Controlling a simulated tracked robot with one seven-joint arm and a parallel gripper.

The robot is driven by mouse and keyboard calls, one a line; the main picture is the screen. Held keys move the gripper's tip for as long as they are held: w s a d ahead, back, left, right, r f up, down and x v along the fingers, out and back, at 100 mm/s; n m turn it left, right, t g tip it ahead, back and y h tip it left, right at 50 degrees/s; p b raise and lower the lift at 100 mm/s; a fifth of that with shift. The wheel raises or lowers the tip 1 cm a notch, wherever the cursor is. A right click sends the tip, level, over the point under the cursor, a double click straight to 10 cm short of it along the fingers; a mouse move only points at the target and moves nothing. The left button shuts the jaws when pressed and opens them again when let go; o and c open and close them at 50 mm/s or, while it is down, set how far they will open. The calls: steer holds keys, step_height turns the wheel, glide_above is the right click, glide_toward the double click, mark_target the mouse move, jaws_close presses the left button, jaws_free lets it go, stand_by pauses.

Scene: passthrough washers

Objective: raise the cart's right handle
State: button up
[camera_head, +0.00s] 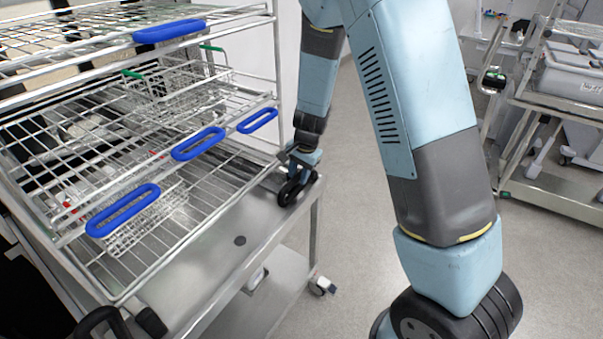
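The cart (250,225) is a steel trolley at the left, loaded with a wire rack. Its right handle (291,190) is a black loop at the cart's far right corner. My gripper (299,168) reaches down from my blue and grey arm and is right at this handle. The fingers are small and partly hidden, so I cannot tell whether they are closed on the handle or only beside it. The cart's left handle (100,318) is another black loop at the bottom left, partly cut off by the frame edge.
The wire rack has several blue grips (199,144) along its front and holds wire baskets (165,85). A second steel cart (565,195) with a grey bin (573,72) stands at the right. Grey floor (345,240) lies clear between the carts.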

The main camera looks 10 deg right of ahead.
jaws_close()
